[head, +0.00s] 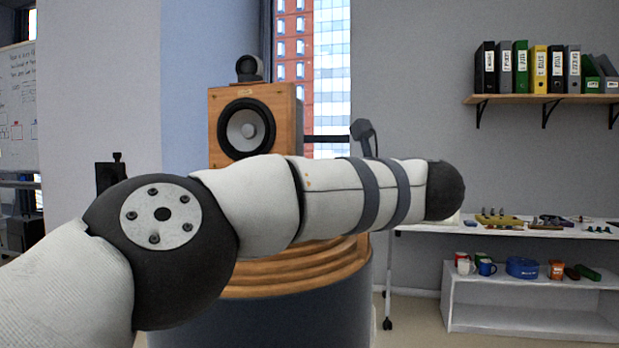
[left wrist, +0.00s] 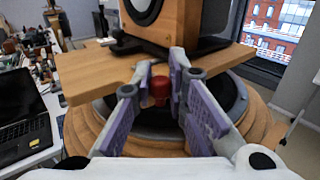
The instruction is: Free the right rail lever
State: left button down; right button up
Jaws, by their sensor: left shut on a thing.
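The wooden speaker (head: 285,108) with its dark cone stands behind my left arm in the head view. Its lower part also shows in the left wrist view (left wrist: 168,22), on a wooden board (left wrist: 90,78) above a round stepped wooden base (left wrist: 257,120). A small red lever (left wrist: 159,91) shows at the board's edge. My left gripper (left wrist: 160,84), with purple-padded fingers, is around the red lever and shut on it. The lever's far end and the rail are hidden. In the head view my arm hides this gripper. My right gripper is not in view.
In the head view, a white table with small parts (head: 415,228) and a low white shelf with mugs (head: 545,318) stand at the right. Binders (head: 540,68) line a wall shelf. A laptop (left wrist: 22,110) lies on a cluttered bench at the left wrist view's left.

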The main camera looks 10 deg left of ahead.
pick_arm(q)
jog(key=shift+a, duration=0.1)
jog(key=c, duration=1.6)
grip_release()
jog(key=shift+o, duration=0.2)
jog(key=v, duration=1.2)
